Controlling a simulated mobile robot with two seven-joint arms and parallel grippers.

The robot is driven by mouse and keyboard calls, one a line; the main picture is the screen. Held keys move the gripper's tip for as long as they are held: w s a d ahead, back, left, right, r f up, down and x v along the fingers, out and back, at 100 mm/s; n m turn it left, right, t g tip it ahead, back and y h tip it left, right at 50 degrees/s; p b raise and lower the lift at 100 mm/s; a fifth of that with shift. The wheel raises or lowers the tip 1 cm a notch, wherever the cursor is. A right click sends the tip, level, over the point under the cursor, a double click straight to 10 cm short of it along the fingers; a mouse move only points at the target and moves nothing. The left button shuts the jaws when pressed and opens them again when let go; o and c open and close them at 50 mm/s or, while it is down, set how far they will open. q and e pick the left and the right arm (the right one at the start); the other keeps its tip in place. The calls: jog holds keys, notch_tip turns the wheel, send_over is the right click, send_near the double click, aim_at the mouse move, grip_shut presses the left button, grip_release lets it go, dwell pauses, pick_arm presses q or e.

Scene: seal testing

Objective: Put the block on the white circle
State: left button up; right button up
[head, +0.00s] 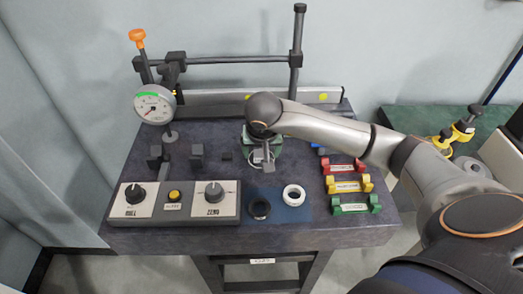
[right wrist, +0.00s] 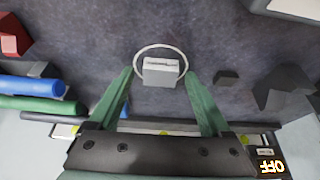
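A light grey block with a labelled top (right wrist: 160,72) stands on the dark table, on the white circle (right wrist: 160,46) in the right wrist view. It overlaps the ring's lower part there. In the head view the block (head: 268,166) shows just below my right gripper (head: 262,152), which partly hides the circle. My right gripper is open in the right wrist view (right wrist: 160,73), with a green finger on each side of the block and a visible gap to both. Whether the block's base lies wholly inside the ring cannot be told. My left gripper is not in view.
A control box with knobs (head: 174,219), a black ring (head: 259,208), a white ring (head: 293,195) and red, yellow and green holders (head: 349,185) stand toward the front. A dial gauge (head: 154,104) and its stand rise at back left. A small dark block (head: 227,156) lies left of my gripper.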

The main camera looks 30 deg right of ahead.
jog(key=shift+r, duration=0.45)
jog(key=v, duration=1.1)
jog(key=shift+r+p, duration=0.25)
jog(key=shift+p, duration=0.05)
jog(key=shift+s+a, duration=0.1)
dwell(0.5)
